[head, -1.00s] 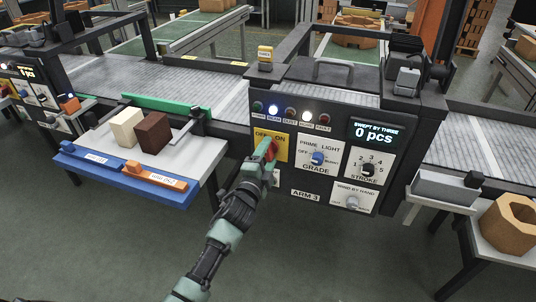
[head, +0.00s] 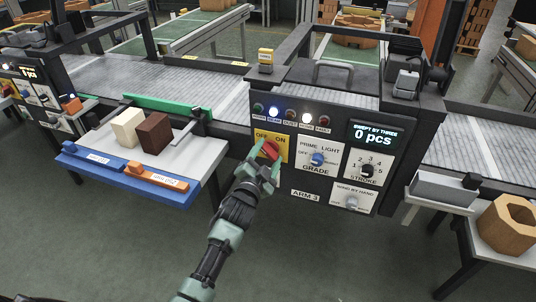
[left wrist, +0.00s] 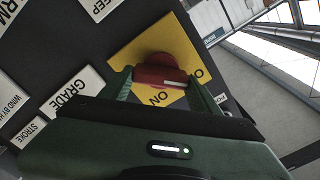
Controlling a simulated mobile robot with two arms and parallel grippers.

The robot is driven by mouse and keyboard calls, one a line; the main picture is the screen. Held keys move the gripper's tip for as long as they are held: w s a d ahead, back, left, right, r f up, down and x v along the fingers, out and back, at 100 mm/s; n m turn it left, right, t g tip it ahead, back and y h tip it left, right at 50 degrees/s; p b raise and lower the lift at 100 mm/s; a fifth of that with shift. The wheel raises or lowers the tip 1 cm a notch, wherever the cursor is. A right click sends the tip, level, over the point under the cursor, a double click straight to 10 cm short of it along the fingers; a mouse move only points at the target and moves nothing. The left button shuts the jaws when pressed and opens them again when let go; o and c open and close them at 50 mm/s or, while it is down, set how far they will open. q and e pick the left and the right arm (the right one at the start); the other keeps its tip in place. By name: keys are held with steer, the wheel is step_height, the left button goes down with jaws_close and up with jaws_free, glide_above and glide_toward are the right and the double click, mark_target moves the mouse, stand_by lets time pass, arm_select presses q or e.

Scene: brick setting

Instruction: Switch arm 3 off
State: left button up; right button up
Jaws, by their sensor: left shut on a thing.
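The arm 3 panel (head: 300,178) faces me, with a yellow OFF/ON plate (head: 284,143) at its upper left. A red switch handle (head: 269,149) sits on this plate, slanting towards the OFF side in the head view. My left gripper (head: 263,168) is shut on the red handle. In the left wrist view the red handle (left wrist: 160,74) lies between the two green fingers, in front of the yellow plate (left wrist: 126,55). The ON label shows beside it; the OFF label is mostly hidden there. My right gripper is not in view.
Grade knob (head: 318,158), stroke knob (head: 368,170) and hand-wind knob (head: 351,202) are right of the switch. A blue and a white lamp glow above; the display (head: 375,134) reads 0 pcs. A table (head: 190,150) with cream and brown blocks stands left.

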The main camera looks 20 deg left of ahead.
arm_select(q)
steer(key=shift+f, duration=0.15)
steer(key=o, duration=1.4)
steer(key=shift+s, duration=0.1)
steer(key=s, duration=0.7)
steer(key=shift+s+a+b, duration=0.1)
steer(key=shift+s+b, duration=0.25)
